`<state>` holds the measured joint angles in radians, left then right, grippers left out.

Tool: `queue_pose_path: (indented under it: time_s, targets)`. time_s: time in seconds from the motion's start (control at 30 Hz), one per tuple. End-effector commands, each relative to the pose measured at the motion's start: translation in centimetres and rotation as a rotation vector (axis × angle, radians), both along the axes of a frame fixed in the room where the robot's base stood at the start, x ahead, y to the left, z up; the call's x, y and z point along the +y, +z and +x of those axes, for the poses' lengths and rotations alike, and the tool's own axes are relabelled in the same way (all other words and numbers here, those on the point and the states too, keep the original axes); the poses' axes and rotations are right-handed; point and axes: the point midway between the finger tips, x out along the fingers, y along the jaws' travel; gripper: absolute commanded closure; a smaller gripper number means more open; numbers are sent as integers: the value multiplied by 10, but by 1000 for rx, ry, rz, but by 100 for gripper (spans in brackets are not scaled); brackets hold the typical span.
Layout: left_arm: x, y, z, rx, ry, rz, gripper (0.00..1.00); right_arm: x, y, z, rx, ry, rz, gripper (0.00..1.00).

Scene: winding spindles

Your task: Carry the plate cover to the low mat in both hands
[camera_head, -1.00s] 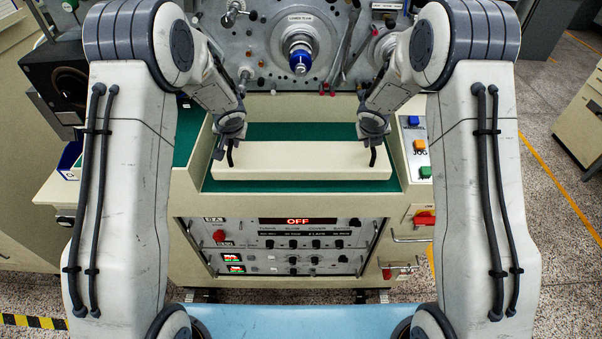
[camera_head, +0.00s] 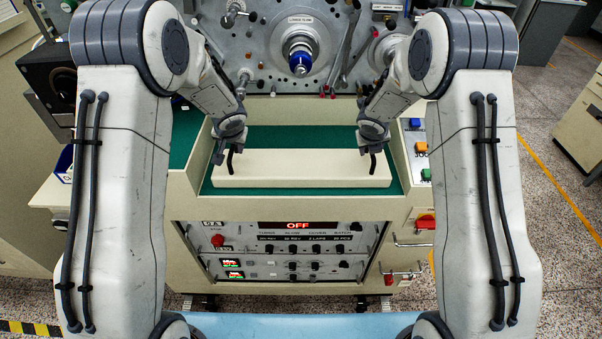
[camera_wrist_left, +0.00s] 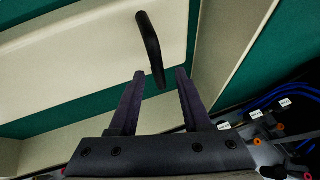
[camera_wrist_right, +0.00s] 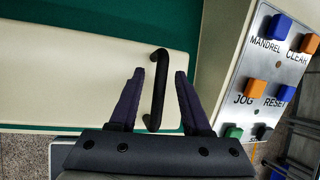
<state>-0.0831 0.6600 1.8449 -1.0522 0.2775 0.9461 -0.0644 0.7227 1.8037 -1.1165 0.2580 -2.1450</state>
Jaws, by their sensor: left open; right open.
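The plate cover (camera_head: 302,170) is a long cream block with a black handle near each end, lying on the green mat (camera_head: 300,137) of the machine's recessed shelf. My left gripper (camera_head: 222,160) is open at its left handle. In the left wrist view that handle (camera_wrist_left: 150,48) rises just beyond and partly between the open fingers (camera_wrist_left: 158,85). My right gripper (camera_head: 377,150) is open at the right handle. In the right wrist view that handle (camera_wrist_right: 157,90) stands between the open fingers (camera_wrist_right: 158,85), with no clear contact.
A button panel (camera_head: 417,145) stands right of the shelf. The spindle (camera_head: 300,55) and its plate are behind. A control panel (camera_head: 290,248) with an OFF display is below the shelf. A light-blue surface (camera_head: 300,326) lies at the bottom.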

Motion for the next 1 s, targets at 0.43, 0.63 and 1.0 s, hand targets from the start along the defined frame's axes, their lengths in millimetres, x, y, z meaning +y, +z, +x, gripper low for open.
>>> queue_pose_path:
  time_s: [0.43,0.63,1.0]
  targets:
    - [-18,75,-41,-3,-2,-1,52,0,0,0,0,0,0,52]
    - [-20,83,-47,1,-1,1,52,1,5,-2,-1,0,0,52]
    - [-20,83,-47,2,-2,0,52,15,66,-35,-6,0,0,52]
